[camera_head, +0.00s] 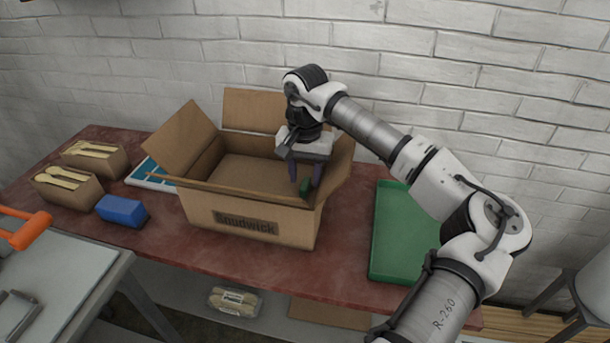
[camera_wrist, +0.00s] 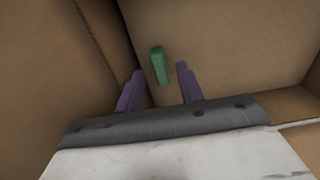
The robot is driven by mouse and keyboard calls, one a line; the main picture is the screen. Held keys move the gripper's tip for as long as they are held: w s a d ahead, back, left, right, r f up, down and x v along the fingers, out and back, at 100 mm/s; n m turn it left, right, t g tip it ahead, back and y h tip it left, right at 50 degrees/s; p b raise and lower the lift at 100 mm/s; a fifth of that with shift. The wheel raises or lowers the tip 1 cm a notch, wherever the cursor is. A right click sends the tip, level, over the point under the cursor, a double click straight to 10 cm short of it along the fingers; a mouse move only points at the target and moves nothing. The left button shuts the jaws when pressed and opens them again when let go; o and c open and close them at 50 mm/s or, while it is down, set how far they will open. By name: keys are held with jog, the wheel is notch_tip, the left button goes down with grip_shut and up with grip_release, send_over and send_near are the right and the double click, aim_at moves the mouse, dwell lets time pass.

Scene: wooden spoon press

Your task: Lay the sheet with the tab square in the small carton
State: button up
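An open cardboard carton (camera_head: 200,209) with dark lettering on its front stands mid-table, flaps up. My gripper (camera_head: 305,185) points down inside its right end, fingers apart. A small green block-like tab (camera_head: 305,187) shows by the fingertips. In the wrist view, the green tab (camera_wrist: 158,65) stands on a flat brown cardboard surface (camera_wrist: 225,45), between and just beyond the purple fingertips (camera_wrist: 160,72), with gaps on both sides. This surface looks like a sheet, but I cannot tell it surely from the carton floor. A dark gap runs along its left side.
A green tray (camera_head: 388,235) lies right of the carton. Left are two boxes of wooden spoons (camera_head: 68,195) (camera_head: 85,165), a blue block (camera_head: 122,211) and a blue-and-white panel (camera_head: 150,178). The carton's raised flaps and walls (camera_head: 183,140) surround my gripper closely.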

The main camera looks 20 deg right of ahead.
notch_tip(320, 180, up, 11)
jog(key=shift+r, duration=0.2)
dwell(0.4)
